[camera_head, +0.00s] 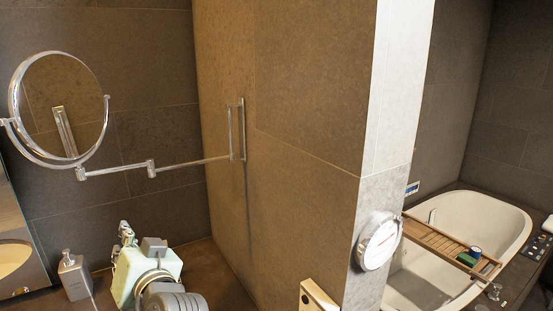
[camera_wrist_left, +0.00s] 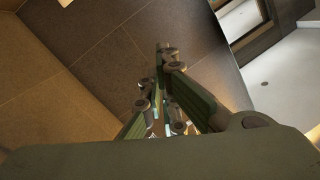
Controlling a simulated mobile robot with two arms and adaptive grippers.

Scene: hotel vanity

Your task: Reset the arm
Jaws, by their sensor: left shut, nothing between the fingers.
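My left gripper (camera_head: 125,232) shows low in the head view, a pale green housing with grey links, held over the dark counter beside a soap dispenser (camera_head: 75,275). Its fingers point up and away from me and hold nothing. In the left wrist view the two green-sided fingers (camera_wrist_left: 166,50) come together at their tips, shut and empty, with tiled walls behind them. My right gripper is in neither view.
A round mirror (camera_head: 62,108) on a jointed chrome arm hangs above, to the left.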

